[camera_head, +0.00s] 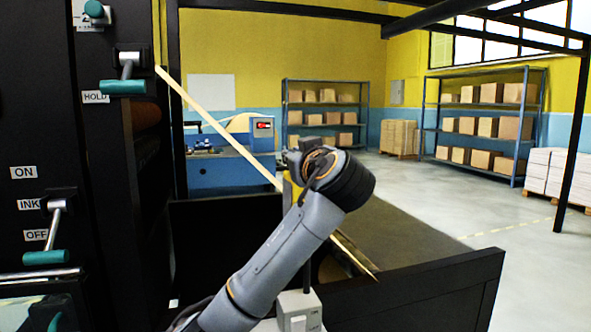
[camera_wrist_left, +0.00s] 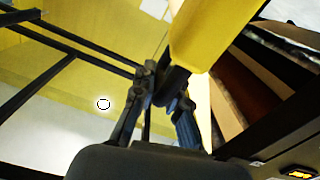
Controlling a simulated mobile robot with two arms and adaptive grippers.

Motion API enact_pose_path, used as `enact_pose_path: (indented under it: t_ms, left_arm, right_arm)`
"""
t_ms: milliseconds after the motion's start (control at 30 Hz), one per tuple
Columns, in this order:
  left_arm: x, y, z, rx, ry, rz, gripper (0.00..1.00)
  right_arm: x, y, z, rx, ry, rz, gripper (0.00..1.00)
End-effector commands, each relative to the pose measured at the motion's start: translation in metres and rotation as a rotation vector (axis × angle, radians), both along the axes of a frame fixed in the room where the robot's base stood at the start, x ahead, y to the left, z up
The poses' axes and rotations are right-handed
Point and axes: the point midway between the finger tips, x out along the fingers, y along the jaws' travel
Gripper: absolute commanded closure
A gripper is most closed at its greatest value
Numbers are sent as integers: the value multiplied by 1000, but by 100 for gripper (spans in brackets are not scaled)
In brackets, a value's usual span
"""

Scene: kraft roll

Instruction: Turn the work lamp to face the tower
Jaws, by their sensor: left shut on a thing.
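The work lamp is a yellow head (camera_wrist_left: 215,35) at the top of the left wrist view. In the head view only a yellow sliver of it (camera_head: 288,190) shows beside my wrist. My left gripper (camera_wrist_left: 168,97) is shut on a dark part just under the yellow head, between its two fingers. In the head view my left forearm and wrist hide the fingers and most of the lamp. The tower (camera_head: 90,150) is the tall black press frame at the left, with ON, INK, OFF and HOLD labels. My right gripper is not in view.
A pale strip (camera_head: 215,125) slants down from the tower behind my wrist. Teal-handled levers (camera_head: 122,87) stick out of the tower. A low black panel (camera_head: 420,292) stands at the front right. A blue machine (camera_head: 225,172) and shelves (camera_head: 325,112) stand behind. Open floor lies right.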

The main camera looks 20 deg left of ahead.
Motion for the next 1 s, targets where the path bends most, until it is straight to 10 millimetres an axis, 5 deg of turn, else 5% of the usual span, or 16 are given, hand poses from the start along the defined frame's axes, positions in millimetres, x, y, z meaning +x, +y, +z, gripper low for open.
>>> enact_pose_path:
  t_ms: [367,400,500,833,1000]
  left_arm:
    - [1,1,2,2,-4,-37,100]
    - [1,1,2,2,-4,-37,83]
    - [1,1,2,2,-3,-36,64]
    - [-1,0,1,2,-1,-35,64]
    - [-17,-13,0,2,-2,-39,64]
  right_arm:
    - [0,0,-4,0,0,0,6]
    - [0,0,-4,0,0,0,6]
    - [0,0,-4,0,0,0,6]
    - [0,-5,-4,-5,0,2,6]
    - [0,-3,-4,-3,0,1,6]
